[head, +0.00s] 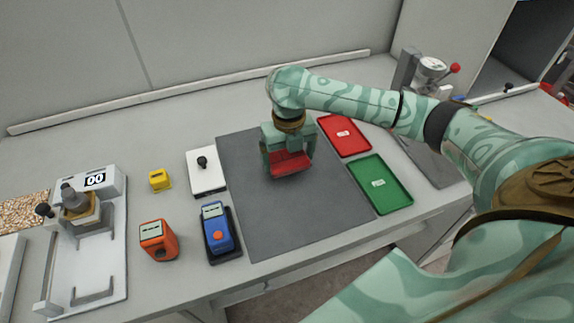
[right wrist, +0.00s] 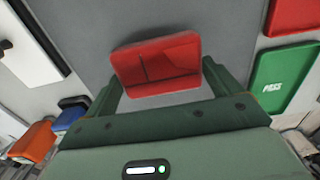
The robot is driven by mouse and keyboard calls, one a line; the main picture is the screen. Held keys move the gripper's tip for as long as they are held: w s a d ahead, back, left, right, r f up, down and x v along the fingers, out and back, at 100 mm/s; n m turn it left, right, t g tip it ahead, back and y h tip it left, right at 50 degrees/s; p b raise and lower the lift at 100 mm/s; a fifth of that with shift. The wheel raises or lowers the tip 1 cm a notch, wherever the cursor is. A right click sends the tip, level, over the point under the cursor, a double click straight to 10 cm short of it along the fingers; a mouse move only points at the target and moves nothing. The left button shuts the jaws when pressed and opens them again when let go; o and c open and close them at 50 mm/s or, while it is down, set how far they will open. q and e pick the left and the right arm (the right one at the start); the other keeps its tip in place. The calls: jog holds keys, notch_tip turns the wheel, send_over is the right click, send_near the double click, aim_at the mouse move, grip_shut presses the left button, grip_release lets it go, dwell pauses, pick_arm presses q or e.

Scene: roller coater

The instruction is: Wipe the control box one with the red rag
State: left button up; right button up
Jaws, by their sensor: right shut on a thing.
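My right gripper (head: 288,156) is shut on the red rag (head: 291,166), a folded red block-like piece, over the dark grey mat. The rag also shows between the fingers in the right wrist view (right wrist: 158,65). Whether it touches the mat is unclear. Small boxes stand left of the mat: an orange box (head: 158,241), a blue box (head: 216,229) with an orange-red button in a black holder, and a small yellow box (head: 159,180). I cannot read which is control box one. The rag is apart from all of them. My left gripper is not in view.
The grey mat (head: 275,225) is otherwise bare. A red tray (head: 345,135) and a green tray (head: 380,184) lie to its right. A white plate with a black knob (head: 206,175) lies left. A machine with a "00" display (head: 95,180) stands far left.

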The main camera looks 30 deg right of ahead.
aim_at(287, 158)
jog(key=shift+w+f, duration=0.1)
jog(key=shift+f, duration=1.4)
jog(key=shift+a+f, duration=0.1)
jog(key=o, duration=0.6)
jog(key=shift+f, duration=0.1)
jog(key=shift+b, duration=0.3)
jog(key=shift+f+b, duration=0.2)
jog(key=shift+b, duration=0.3)
notch_tip(287, 158, up, 17)
jog(key=p, duration=0.7)
jog(key=shift+f, duration=0.1)
jog(key=shift+f, duration=0.1)
